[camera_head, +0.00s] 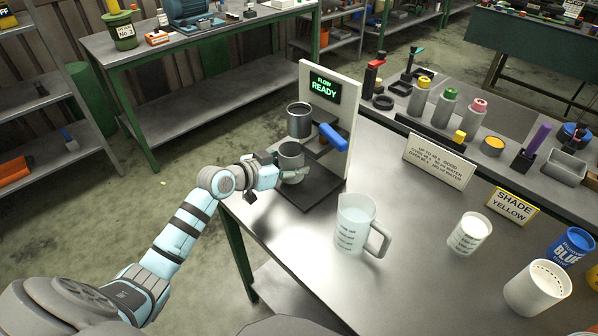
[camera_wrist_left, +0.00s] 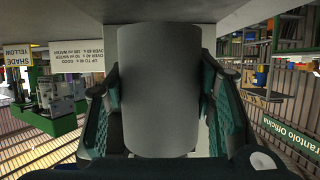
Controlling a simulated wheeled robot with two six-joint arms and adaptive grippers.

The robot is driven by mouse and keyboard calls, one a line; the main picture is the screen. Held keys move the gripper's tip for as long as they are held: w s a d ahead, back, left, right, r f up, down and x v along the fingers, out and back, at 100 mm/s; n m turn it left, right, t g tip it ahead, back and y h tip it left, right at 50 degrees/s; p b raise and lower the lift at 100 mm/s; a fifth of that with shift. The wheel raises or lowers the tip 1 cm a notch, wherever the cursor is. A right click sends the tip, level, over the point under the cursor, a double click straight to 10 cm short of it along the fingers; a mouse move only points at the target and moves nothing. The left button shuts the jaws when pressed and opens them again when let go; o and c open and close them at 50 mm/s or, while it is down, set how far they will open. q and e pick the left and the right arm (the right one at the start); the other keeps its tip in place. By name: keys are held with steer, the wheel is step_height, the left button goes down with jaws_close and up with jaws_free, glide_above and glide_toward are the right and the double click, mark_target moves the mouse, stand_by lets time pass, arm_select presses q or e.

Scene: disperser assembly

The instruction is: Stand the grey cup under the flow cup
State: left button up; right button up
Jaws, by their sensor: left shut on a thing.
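The grey cup (camera_head: 291,154) is upright between the fingers of my left gripper (camera_head: 283,168), low over the dark base (camera_head: 312,186) of the flow stand. I cannot tell whether its bottom touches the base. The darker metal flow cup (camera_head: 299,120) sits above it on the stand, and in the head view the two look nearly in line. In the left wrist view, which is upside down, the grey cup (camera_wrist_left: 159,90) fills the middle. The teal finger pads of the left gripper (camera_wrist_left: 160,105) lie on both its sides. My right gripper is not in view.
The stand's white panel (camera_head: 345,110) reads FLOW READY, with a blue handle (camera_head: 333,137) in front. A clear jug (camera_head: 356,225) stands on the table (camera_head: 420,270) to the right. White cups (camera_head: 469,233) are farther right. A sign (camera_head: 440,161) stands behind.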

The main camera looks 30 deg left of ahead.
arm_select(q)
steer(key=w, duration=0.1)
steer(key=w+d, duration=0.1)
steer(key=shift+w, duration=0.4)
steer(key=shift+f+b, duration=0.45)
steer(key=shift+f, duration=1.25)
steer(key=shift+f, duration=0.1)
steer(key=o, duration=1.2)
steer(key=shift+o, duration=0.2)
steer(key=shift+a+r, duration=0.1)
steer(key=shift+r, duration=0.15)
steer(key=p+v, duration=0.2)
steer(key=v, duration=1)
steer(key=shift+f, duration=0.15)
